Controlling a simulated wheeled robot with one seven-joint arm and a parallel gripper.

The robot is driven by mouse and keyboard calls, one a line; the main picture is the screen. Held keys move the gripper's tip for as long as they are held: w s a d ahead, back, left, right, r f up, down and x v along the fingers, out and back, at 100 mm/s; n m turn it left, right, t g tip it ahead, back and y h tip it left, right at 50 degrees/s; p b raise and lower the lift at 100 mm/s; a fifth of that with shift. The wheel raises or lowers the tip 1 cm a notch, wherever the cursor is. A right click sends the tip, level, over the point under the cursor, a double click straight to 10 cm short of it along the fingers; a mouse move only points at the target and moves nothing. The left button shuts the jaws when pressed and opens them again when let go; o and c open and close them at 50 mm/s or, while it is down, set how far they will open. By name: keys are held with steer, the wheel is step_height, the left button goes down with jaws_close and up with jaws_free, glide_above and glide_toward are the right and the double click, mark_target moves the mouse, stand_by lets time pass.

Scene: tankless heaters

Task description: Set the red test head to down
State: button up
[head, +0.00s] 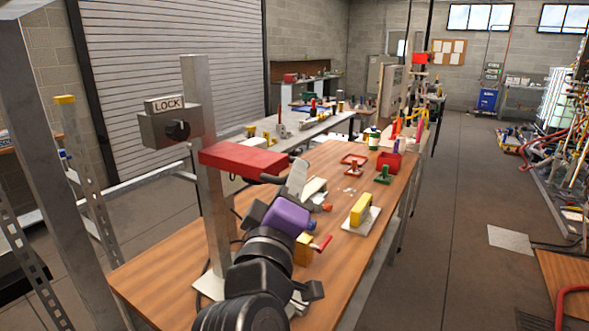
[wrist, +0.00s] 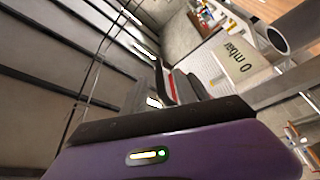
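The red test head (head: 243,160) is a long red block, roughly level, on an upright grey post (head: 215,215). My gripper (head: 292,178), with a purple body, is by the right end of the red block. Whether it touches the block is unclear. In the wrist view a narrow red strip shows by my gripper's fingers (wrist: 180,87); I cannot tell whether they are closed on anything. A plate with lettering and a round opening (wrist: 275,40) show at the upper right there.
The wooden bench (head: 160,275) carries a yellow block on a white plate (head: 361,209), a green item (head: 383,175) and a red item (head: 355,161). A metal frame post (head: 45,150) stands at left.

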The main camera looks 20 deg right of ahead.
steer(key=shift+x, duration=1.3)
jaws_close()
stand_by(0.5)
